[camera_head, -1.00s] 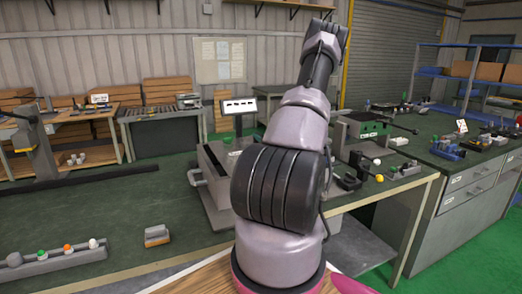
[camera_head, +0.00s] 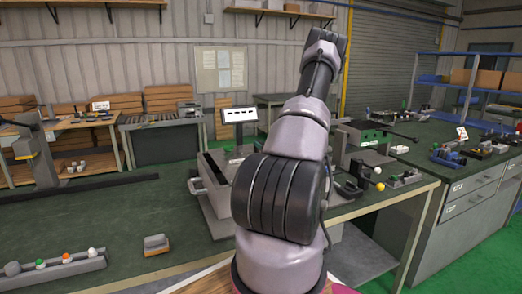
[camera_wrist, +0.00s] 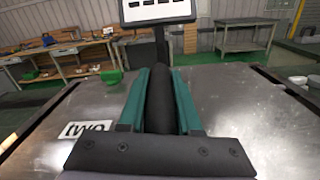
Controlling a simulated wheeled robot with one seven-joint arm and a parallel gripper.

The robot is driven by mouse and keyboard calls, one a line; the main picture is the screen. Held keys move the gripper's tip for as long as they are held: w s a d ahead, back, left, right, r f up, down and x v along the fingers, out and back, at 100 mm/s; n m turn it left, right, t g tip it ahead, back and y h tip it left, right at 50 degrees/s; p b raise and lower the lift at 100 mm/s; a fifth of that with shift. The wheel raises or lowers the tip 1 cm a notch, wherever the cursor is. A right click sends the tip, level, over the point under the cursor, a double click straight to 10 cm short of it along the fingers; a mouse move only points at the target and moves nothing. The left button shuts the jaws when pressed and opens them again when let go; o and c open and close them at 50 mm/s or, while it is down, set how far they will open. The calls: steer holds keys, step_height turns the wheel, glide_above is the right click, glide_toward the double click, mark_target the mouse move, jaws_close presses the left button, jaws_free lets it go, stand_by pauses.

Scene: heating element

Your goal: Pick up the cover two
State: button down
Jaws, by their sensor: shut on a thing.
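In the wrist view, a grey metal plate with a white label reading "two" (camera_wrist: 87,129) spreads below and around my gripper; I take it as cover two (camera_wrist: 235,100). My gripper (camera_wrist: 160,85) has two teal fingers shut on a black bar (camera_wrist: 160,95) that stands out above the plate, seemingly its handle. Whether the plate rests on something or hangs free is not clear.
On the green table (camera_head: 100,215), a rack with several coloured knobs (camera_head: 55,265) and a small grey and orange block (camera_head: 155,245) lie at left.

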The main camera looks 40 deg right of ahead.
step_height(320, 180, up, 10)
steer(key=shift+f, duration=0.1)
stand_by(0.4)
